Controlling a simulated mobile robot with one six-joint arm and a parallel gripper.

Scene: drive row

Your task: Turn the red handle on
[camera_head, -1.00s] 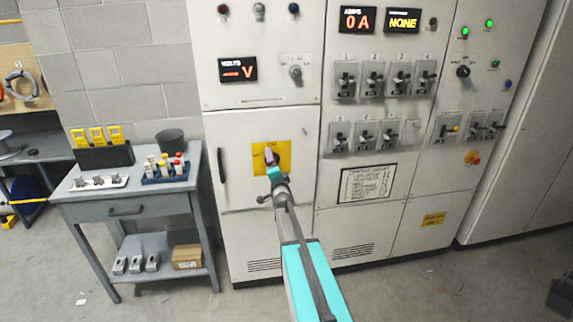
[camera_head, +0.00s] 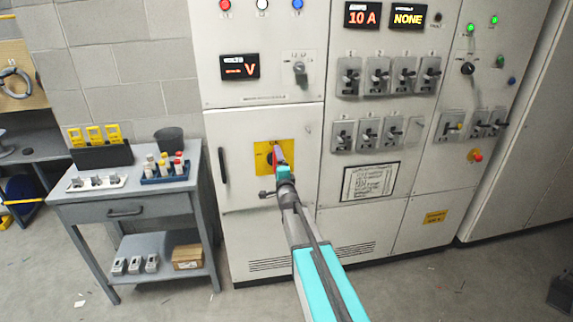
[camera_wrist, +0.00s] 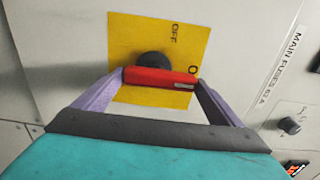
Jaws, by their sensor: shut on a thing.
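The red handle (camera_wrist: 160,78) is a short bar on a dark round hub in front of a yellow plate (camera_wrist: 183,38) marked OFF, with part of another label beside it. In the wrist view the bar lies across the picture, and my gripper (camera_wrist: 161,80) is shut on it with one finger at each end. My gripper and arm hide part of the handle and plate.
The grey cabinet has a long black door handle (camera_head: 222,165) to the left. Displays read 10 A (camera_head: 362,15) and NONE (camera_head: 408,16), and red, white and blue lamps are lit on top.

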